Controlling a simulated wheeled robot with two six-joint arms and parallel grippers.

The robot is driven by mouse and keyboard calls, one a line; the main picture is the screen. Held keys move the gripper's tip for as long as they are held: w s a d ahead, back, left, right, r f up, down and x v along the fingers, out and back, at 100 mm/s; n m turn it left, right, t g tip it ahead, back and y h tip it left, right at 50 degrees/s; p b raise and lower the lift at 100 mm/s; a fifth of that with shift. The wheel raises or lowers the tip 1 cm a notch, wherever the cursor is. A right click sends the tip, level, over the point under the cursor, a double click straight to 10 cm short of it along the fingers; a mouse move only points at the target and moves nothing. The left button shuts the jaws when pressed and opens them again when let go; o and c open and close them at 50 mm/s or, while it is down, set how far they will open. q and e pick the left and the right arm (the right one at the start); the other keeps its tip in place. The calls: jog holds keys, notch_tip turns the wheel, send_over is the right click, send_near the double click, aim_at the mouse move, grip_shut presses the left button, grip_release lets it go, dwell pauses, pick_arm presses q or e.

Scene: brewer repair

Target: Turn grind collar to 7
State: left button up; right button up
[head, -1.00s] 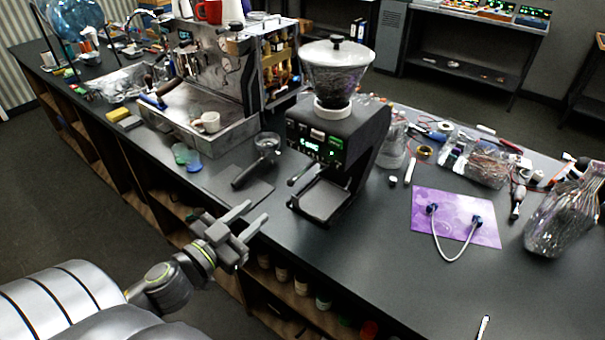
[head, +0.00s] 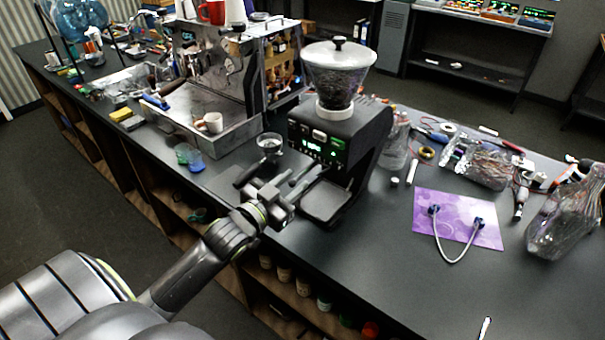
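The grinder (head: 326,134) is a black machine with a lit green display, standing on the dark counter. Its clear hopper (head: 337,75) with a white lid sits on top, full of dark beans. The pale grind collar (head: 334,111) shows as a ring between hopper and body; its numbers are too small to read. My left gripper (head: 294,175) is in front of the grinder, low by its front and left of its drip tray (head: 327,202), well below the collar. Its fingers look apart with nothing between them. My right gripper is out of view.
A portafilter (head: 268,146) lies on the counter behind my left gripper. The espresso machine (head: 215,80) stands to the left. The front right counter is mostly clear.

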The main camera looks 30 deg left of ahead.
aim_at(305, 172)
pick_arm(q)
jog(key=shift+w+d, duration=0.2)
jog(key=shift+w, duration=1.85)
grip_shut()
